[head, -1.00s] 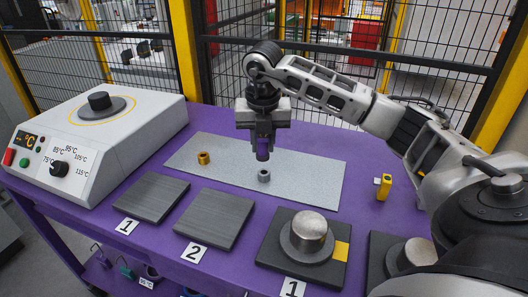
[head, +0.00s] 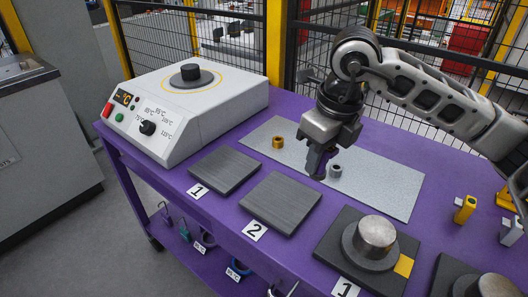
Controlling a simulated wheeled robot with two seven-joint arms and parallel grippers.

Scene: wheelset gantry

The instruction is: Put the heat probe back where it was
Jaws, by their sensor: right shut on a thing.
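My right gripper (head: 319,165) points down over the front part of the grey mat (head: 385,186), to the left of a grey ring (head: 335,171). It is shut on a small dark purple piece (head: 321,176). The fingers hide most of this piece, so I cannot tell its full shape or whether it is the heat probe. A gold ring (head: 278,142) stands on the mat, left of the gripper. The white heater box (head: 190,115) with a dial and a °C display stands at the left. My left gripper is not in view.
Dark plates (head: 225,171) and (head: 281,203) lie at the front, labelled 1 and 2. A metal cylinder (head: 376,235) stands on a dark base at front right. Yellow (head: 464,210) and grey (head: 511,232) pieces stand at far right. Mesh fencing (head: 232,40) runs behind the table.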

